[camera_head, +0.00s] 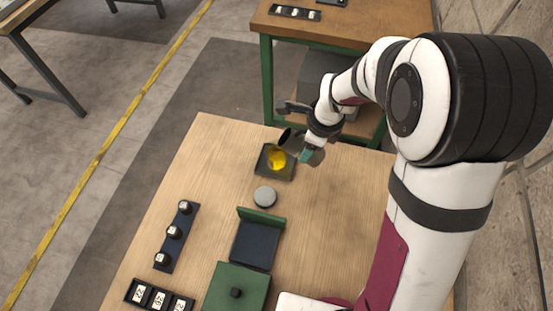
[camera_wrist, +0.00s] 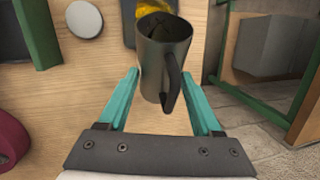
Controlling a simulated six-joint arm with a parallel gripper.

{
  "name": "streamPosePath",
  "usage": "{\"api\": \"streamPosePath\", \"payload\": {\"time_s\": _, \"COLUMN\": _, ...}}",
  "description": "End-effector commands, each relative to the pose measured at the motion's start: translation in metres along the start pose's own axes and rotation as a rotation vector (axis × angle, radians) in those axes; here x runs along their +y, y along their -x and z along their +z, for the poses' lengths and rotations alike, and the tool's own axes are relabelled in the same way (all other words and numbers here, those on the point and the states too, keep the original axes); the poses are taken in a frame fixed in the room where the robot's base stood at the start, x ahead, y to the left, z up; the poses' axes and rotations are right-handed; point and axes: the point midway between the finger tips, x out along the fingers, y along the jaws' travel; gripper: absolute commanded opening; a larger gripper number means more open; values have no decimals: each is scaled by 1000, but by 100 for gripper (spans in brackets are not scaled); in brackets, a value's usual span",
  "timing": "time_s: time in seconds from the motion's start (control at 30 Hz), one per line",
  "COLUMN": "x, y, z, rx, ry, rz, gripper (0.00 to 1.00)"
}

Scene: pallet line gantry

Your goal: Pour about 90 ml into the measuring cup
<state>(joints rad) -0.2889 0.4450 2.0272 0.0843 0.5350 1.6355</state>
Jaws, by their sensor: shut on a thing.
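My gripper (camera_head: 303,150) is shut on a dark grey metal jug (camera_wrist: 160,58), with a teal finger on either side and the jug's handle toward the wrist. In the head view the jug (camera_head: 287,138) is held at the far end of the wooden table, tilted with its mouth toward the left. Just below it is a cup-like thing with yellow contents (camera_head: 277,158), which I take as the measuring cup, on a dark square tray (camera_head: 264,172). In the wrist view only a bit of yellow (camera_wrist: 153,6) shows past the jug's rim. I cannot read the level or see a stream clearly.
A grey disc (camera_head: 265,196) lies in front of the tray. Nearer are a dark holder with a green back (camera_head: 260,217), a green box with a black knob (camera_head: 247,280), and racks with small labelled items (camera_head: 175,235). The table's right side (camera_head: 345,200) is clear.

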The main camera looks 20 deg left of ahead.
Motion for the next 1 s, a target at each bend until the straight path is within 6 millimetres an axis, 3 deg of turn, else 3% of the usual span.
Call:
{"api": "streamPosePath", "payload": {"time_s": 0.7, "x": 0, "y": 0, "z": 0, "rx": -4, "ry": -1, "rz": 1, "gripper": 0}}
{"api": "streamPosePath", "payload": {"time_s": 1.0, "x": 1, "y": -5, "z": -6, "rx": -178, "ry": -41, "rz": 27, "gripper": 0}}
